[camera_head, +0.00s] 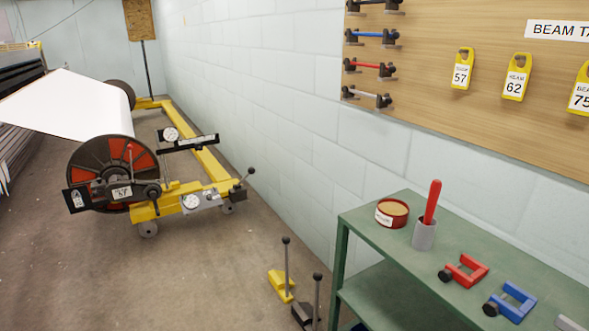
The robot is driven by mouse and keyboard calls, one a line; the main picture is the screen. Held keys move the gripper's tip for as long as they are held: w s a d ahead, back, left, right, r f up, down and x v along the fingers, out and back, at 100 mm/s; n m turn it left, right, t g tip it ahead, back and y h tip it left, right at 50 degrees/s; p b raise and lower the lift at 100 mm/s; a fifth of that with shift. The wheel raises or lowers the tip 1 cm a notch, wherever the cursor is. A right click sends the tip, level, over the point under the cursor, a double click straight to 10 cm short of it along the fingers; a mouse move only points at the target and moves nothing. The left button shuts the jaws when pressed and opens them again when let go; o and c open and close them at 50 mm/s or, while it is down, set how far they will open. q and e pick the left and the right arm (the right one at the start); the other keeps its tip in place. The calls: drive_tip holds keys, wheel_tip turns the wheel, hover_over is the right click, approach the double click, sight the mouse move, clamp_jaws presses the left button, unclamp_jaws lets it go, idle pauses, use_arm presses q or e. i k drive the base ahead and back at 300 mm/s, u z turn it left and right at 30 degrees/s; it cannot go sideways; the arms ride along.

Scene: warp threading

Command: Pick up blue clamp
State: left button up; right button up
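The blue clamp (513,302) lies on the green table (460,235) at the lower right of the head view. It is C-shaped with a black knob at its left end. A similar red clamp (465,271) lies just behind it and to its left, apart from it. Neither of my grippers shows in the head view, and nothing is seen touching the blue clamp.
A grey cup (424,234) with a red-handled tool (432,202) and a round red tin (391,212) stand at the table's back left. A wall board (440,80) hangs above. Floor levers (286,285) and a yellow beam cart (170,205) stand left.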

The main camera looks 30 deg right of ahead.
sight(495, 304)
drive_tip(key=i, duration=2.1)
drive_tip(key=z, duration=3.55)
